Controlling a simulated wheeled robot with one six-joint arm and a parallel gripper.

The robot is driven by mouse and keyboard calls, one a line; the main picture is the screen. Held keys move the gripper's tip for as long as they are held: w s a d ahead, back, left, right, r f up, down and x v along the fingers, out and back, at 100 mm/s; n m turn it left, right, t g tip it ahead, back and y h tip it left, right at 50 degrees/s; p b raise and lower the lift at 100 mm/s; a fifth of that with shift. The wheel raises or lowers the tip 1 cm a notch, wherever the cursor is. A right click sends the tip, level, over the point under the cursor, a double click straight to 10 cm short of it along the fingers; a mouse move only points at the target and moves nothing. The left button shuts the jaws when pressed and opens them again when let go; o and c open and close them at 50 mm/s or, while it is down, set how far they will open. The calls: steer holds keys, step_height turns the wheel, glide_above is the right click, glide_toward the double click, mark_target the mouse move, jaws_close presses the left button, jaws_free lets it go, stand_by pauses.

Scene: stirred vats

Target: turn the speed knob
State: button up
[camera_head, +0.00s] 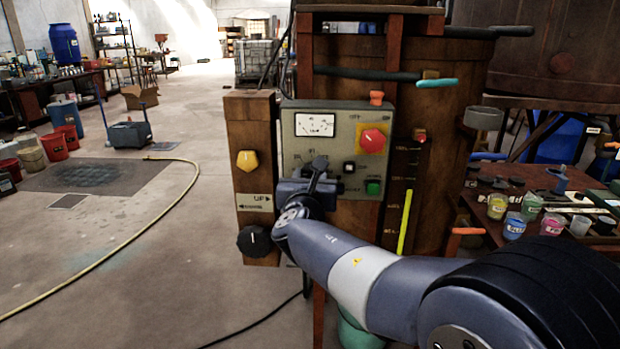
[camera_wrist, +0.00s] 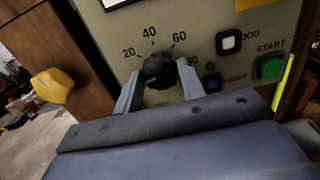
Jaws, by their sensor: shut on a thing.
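The speed knob is a small black knob (camera_wrist: 159,70) on a grey control panel, with a dial marked 20, 40, 60 and a partly covered higher number around it. In the wrist view my gripper (camera_wrist: 158,78) has one finger on each side of the knob, shut on it. In the head view my gripper (camera_head: 312,186) is at the lower left of the panel (camera_head: 300,150), and the arm hides the knob there. Which mark the knob points to cannot be told.
A yellow knob (camera_head: 247,161) and a larger black knob (camera_head: 254,240) are on the wooden post at left. Paint cups stand on the right bench.

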steer(key=shift+f+b, duration=0.1)
steer(key=shift+b, duration=0.2)
steer(key=m+b, duration=0.2)
steer(key=shift+f+b, duration=0.15)
steer(key=shift+b, duration=0.2)
steer(key=m+b, duration=0.7)
steer(key=shift+r, duration=0.2)
steer(key=shift+m, duration=0.4)
steer(key=o, duration=1)
